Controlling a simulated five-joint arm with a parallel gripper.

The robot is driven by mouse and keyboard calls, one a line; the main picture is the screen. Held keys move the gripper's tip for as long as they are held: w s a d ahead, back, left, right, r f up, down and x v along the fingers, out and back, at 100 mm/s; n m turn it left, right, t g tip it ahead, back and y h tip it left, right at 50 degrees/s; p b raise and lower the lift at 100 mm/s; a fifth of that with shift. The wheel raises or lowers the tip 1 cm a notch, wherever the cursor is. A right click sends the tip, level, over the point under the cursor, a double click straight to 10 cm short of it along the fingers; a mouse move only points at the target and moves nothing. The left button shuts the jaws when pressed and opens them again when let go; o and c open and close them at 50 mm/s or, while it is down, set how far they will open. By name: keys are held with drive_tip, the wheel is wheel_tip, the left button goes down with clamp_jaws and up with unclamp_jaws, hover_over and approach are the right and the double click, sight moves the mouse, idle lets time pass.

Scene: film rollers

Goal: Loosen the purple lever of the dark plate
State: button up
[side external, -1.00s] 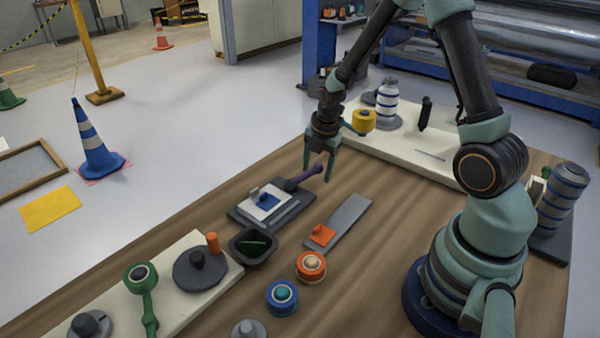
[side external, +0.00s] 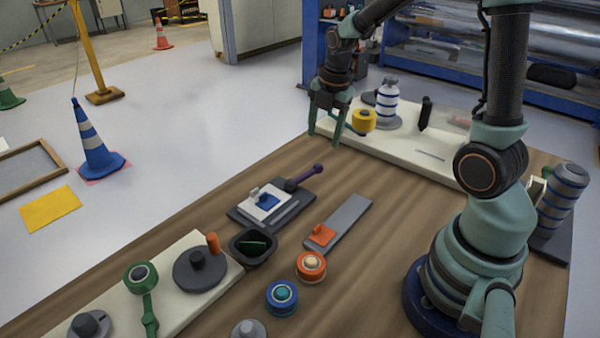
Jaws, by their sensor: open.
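The dark plate (side external: 243,215) lies on the wooden table, with a white and blue piece (side external: 264,201) on top. Its purple lever (side external: 305,177) points out to the upper right from the plate's right corner, ending in a round knob. My gripper (side external: 324,140) is open and empty, its two green fingers pointing down. It hangs above and beyond the lever in the picture, near the table's far edge and left of the yellow roll. It is clear of the lever and the plate.
A grey strip with an orange block (side external: 322,235) lies right of the plate. A black bowl (side external: 254,247) sits in front of it. A pale board with a yellow spool (side external: 364,120) and striped bottle (side external: 387,101) stands behind. Orange (side external: 311,266) and blue (side external: 282,297) round knobs stand nearer.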

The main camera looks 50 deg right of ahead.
sight(316, 165)
drive_tip(key=shift+a, duration=0.1)
drive_tip(key=c, duration=0.7)
drive_tip(key=shift+s+a+r+n, duration=0.15)
drive_tip(key=shift+a+r+n, duration=0.2)
drive_tip(key=shift+n, duration=0.35)
clamp_jaws()
drive_tip(key=s+a+r+n, duration=0.2)
drive_tip(key=a+r+n, duration=0.1)
drive_tip(key=a+n, duration=0.3)
drive_tip(key=shift+n, duration=0.5)
drive_tip(key=d+f, duration=0.1)
drive_tip(key=f, duration=0.3)
drive_tip(key=w+d+f, duration=0.1)
drive_tip(key=f, duration=0.2)
drive_tip(key=w+d+f, duration=0.1)
drive_tip(key=f, duration=0.3)
drive_tip(key=shift+d+f, duration=0.3)
drive_tip(key=shift+d, duration=0.1)
drive_tip(key=shift+w+d+f, duration=0.35)
drive_tip(key=shift+w+d, duration=0.1)
drive_tip(key=shift+w, duration=0.2)
